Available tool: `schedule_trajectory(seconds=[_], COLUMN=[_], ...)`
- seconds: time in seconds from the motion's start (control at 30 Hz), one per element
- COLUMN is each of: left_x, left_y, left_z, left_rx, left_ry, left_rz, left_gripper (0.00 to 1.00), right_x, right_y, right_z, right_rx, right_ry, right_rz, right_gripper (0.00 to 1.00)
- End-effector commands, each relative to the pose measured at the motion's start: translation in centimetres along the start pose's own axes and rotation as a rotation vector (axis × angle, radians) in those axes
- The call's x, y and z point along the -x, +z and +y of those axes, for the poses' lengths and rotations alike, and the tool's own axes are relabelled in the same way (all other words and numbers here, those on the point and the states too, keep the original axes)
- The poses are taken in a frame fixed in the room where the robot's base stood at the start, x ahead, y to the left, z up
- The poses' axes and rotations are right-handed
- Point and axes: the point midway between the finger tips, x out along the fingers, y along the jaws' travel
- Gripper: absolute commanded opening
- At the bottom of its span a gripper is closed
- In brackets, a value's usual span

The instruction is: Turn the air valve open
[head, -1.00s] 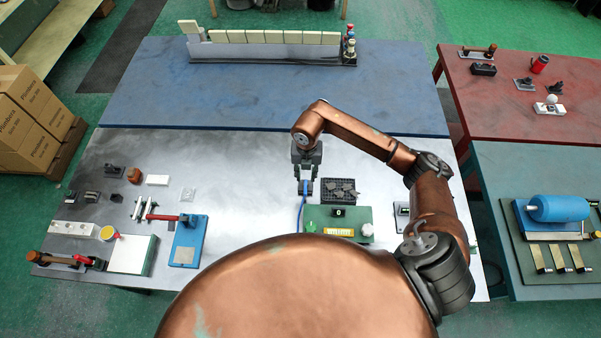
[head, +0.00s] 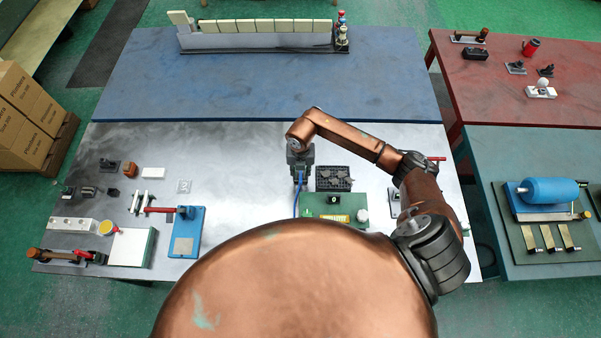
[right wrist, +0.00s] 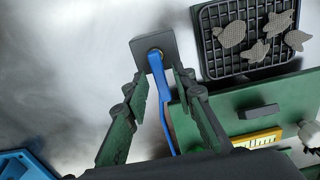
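The air valve shows in the right wrist view as a dark grey block with a brass pivot and a long blue lever (right wrist: 161,95). The lever runs from the block down toward my gripper. My right gripper (right wrist: 158,88) is open, with one green-padded finger on each side of the lever; I see gaps between lever and pads. In the head view the right gripper (head: 300,172) points down over the bench, and part of the blue lever (head: 296,203) shows below it. The valve block is hidden there by the gripper. My left gripper is not in view.
A black mesh tray (head: 333,178) with grey pieces and a green board (head: 318,203) with a yellow-marked part lie just right of the gripper. A blue fixture (head: 187,232) stands to the left. Bare metal bench lies between it and the gripper.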

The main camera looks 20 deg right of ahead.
Motion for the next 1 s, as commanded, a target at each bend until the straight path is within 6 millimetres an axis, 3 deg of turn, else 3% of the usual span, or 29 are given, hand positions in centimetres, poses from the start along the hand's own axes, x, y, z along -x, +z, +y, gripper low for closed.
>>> schedule_trajectory(seconds=[0.33,0.77,1.0], left_x=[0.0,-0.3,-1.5], left_y=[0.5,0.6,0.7], left_z=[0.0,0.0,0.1], left_rx=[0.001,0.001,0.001], left_ry=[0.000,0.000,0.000], left_rz=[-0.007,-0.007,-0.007], left_gripper=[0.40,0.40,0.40], right_x=[0.1,0.0,-0.1], right_y=[0.0,0.1,0.2], right_z=[0.0,-0.1,-0.4], right_rx=[0.000,0.022,0.133], right_ry=[0.000,-0.001,-0.001], right_rz=[0.000,-0.002,-0.004], right_gripper=[0.00,0.00,0.00])
